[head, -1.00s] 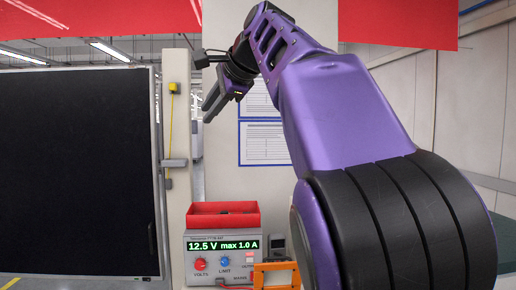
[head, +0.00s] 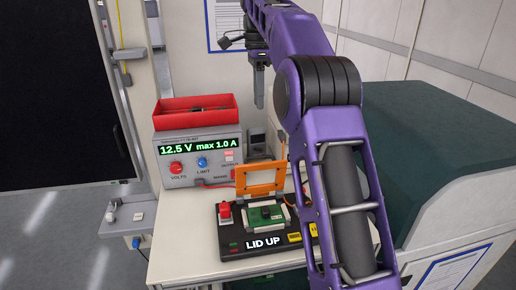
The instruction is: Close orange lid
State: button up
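The orange lid (head: 259,172) is a frame-like flap standing raised at the back of a black fixture (head: 230,244) in the head view. The fixture's front reads "LID UP". A green circuit board (head: 265,215) sits in the fixture in front of the lid, uncovered. My gripper (head: 259,105) hangs pointing down above and behind the lid, apart from it. Its fingers are small and seen edge-on, so I cannot tell whether they are open. Part of the fixture's right side is close to my purple arm.
A power supply (head: 188,172) reading 12.5 V stands left of the lid, with a red tray (head: 193,118) on top. A red button (head: 224,211) sits at the fixture's left. A dark green-topped cabinet (head: 430,150) stands at the right. Bare white bench shows at the front left.

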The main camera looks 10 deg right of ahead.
jog(key=f, duration=1.5)
jog(key=shift+s+f, duration=0.3)
jog(key=shift+s, duration=0.1)
grip_shut()
jog(key=shift+r, duration=0.1)
dwell(0.5)
